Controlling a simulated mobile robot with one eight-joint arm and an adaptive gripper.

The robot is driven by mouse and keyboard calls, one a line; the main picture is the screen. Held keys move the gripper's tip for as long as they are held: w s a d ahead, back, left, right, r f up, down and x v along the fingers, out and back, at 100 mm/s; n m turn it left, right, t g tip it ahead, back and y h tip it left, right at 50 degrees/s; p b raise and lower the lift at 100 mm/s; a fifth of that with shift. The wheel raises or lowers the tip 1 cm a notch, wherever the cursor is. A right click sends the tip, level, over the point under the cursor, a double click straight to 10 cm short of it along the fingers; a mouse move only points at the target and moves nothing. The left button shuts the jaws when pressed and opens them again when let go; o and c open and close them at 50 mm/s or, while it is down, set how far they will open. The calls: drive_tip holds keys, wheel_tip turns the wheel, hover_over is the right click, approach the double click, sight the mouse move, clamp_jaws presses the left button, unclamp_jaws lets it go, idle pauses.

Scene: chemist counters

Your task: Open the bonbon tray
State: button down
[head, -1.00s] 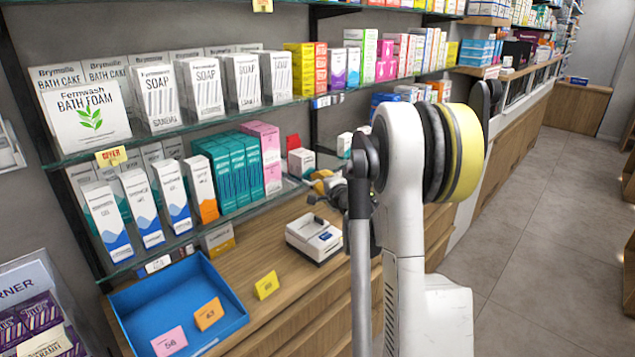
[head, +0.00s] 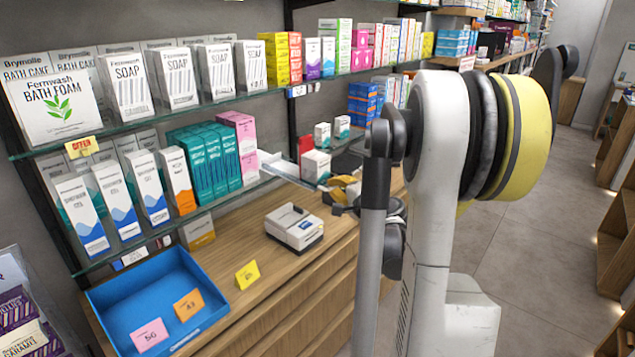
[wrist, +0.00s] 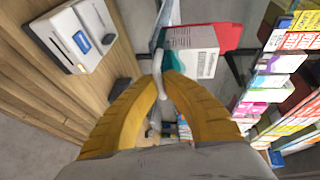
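I cannot tell for sure which thing is the bonbon tray. An open blue tray (head: 127,293) stands on the wooden counter at the lower left of the head view, with price cards at its front. My gripper (head: 347,187) is over the counter's far part, right of the white device, partly hidden by my arm. In the wrist view my yellow fingers (wrist: 160,84) converge on a thin grey curved piece; whether they grip it is unclear. A white and teal box (wrist: 196,60) and a red item (wrist: 227,36) lie beyond the fingertips.
A white device (head: 294,227) with a blue label sits on the counter; it also shows in the wrist view (wrist: 73,38). Glass shelves (head: 190,112) packed with boxes stand behind the counter. Open floor (head: 530,230) lies to the right.

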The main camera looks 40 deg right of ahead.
drive_tip(key=shift+s+d, duration=0.15)
drive_tip(key=shift+s, duration=1.2)
drive_tip(key=shift+s+d, duration=0.1)
drive_tip(key=shift+s, duration=1.2)
drive_tip(key=c, duration=1.6)
unclamp_jaws()
drive_tip(key=shift+s, duration=0.1)
drive_tip(key=shift+o, duration=0.2)
drive_tip(key=v, duration=1.2)
drive_tip(key=shift+d, duration=0.1)
